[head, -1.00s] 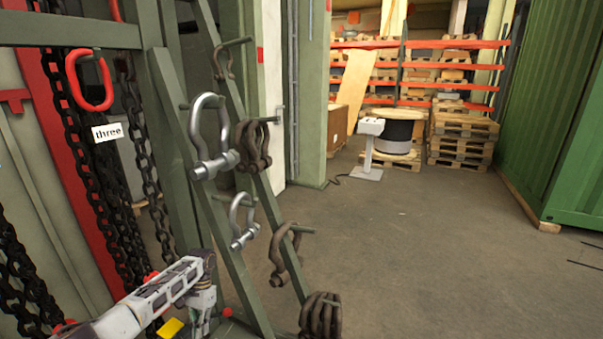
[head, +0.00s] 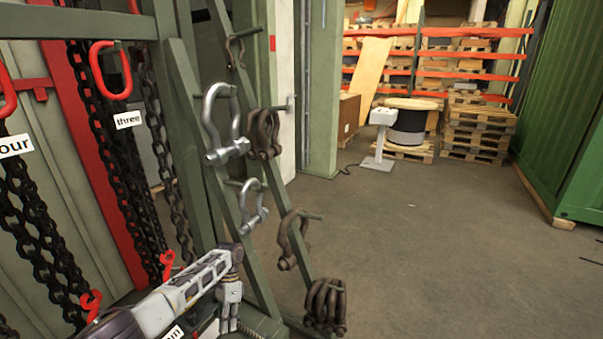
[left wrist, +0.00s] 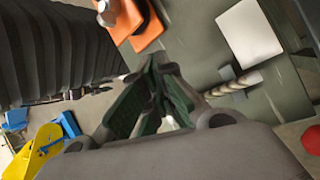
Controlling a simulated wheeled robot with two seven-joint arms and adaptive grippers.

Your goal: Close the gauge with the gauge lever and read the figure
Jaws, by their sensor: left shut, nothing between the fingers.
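My left arm comes in from the lower left in the head view, and its gripper (head: 231,318) points down beside the green rack. In the left wrist view the left gripper (left wrist: 158,72) is shut and empty, its dark green finger pads together. Near the fingertips lie an orange block (left wrist: 128,20) with a metal bolt, a white square plate (left wrist: 249,34) and a metal rod (left wrist: 235,84). A red knob (left wrist: 312,138) is at the right edge. I cannot tell which of these belongs to the gauge or its lever. No figure is readable. My right gripper is not in view.
Chains hang at the left beside a "three" label (head: 128,119). Silver shackles (head: 222,125) and rusty shackles (head: 325,305) hang on the green rack. A white pedestal (head: 379,140) stands further back. A green container (head: 570,120) is at the right. The middle floor is clear.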

